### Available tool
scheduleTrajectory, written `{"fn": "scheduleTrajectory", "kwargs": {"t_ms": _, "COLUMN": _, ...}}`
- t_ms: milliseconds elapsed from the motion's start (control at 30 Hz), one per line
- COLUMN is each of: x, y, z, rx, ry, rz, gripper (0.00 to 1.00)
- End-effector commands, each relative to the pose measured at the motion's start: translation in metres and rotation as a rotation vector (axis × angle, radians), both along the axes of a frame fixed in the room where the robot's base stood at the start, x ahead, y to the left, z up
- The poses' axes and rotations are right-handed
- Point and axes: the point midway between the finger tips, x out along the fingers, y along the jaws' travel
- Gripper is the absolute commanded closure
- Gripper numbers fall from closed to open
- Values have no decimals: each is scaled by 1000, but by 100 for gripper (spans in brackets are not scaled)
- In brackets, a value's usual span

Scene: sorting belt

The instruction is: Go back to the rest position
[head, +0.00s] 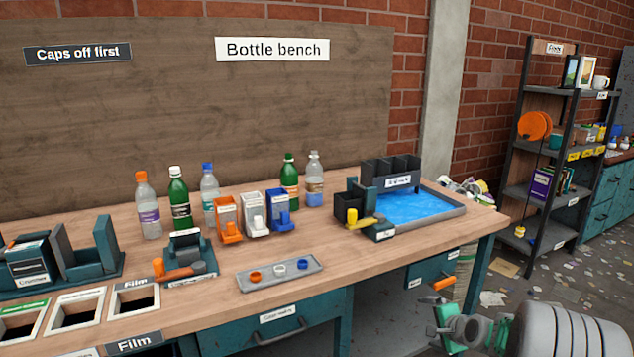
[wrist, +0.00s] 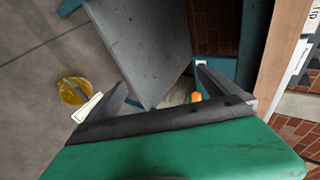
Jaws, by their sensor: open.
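My gripper (head: 441,302) is green with dark fingers and hangs low at the bottom right of the head view, off the bench's right front. In the wrist view its two dark fingers (wrist: 162,80) stand wide apart, with nothing gripped between them. A small orange piece (head: 443,284) shows just above the gripper in the head view. An orange spot also shows by the right finger in the wrist view (wrist: 196,97); I cannot tell what it is. The wooden bench (head: 350,262) is left of the gripper, apart from it.
Several bottles (head: 179,200) stand on the bench behind coloured cap bins (head: 254,212). A tray with three caps (head: 280,272) lies in front. A blue-bottomed tray (head: 447,213) is at the bench's right end. A shelf (head: 515,190) stands farther right. The floor has scattered litter.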

Motion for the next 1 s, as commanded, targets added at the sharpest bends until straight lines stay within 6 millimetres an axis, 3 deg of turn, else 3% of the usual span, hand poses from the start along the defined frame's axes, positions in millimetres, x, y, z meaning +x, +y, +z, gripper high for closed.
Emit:
{"fn": "scheduleTrajectory", "kwargs": {"t_ms": 33, "x": -11, "y": 31, "z": 58, "rx": -98, "ry": 37, "rz": 101, "gripper": 0}}
{"fn": "scheduleTrajectory", "kwargs": {"t_ms": 100, "x": -37, "y": 68, "z": 102, "rx": -236, "ry": 101, "rz": 243, "gripper": 0}}
{"fn": "scheduleTrajectory", "kwargs": {"t_ms": 267, "x": -121, "y": 137, "z": 194, "rx": -522, "ry": 237, "rz": 567, "gripper": 0}}
{"fn": "scheduleTrajectory", "kwargs": {"t_ms": 400, "x": -213, "y": 175, "z": 259, "rx": -725, "ry": 339, "rz": 845, "gripper": 0}}
{"fn": "scheduleTrajectory", "kwargs": {"t_ms": 500, "x": -270, "y": 187, "z": 284, "rx": -817, "ry": 394, "rz": 1002, "gripper": 0}}
{"fn": "scheduleTrajectory", "kwargs": {"t_ms": 600, "x": -299, "y": 190, "z": 291, "rx": -857, "ry": 422, "rz": 1086, "gripper": 0}}
{"fn": "scheduleTrajectory", "kwargs": {"t_ms": 1000, "x": -299, "y": 190, "z": 291, "rx": -857, "ry": 422, "rz": 1086, "gripper": 0}}
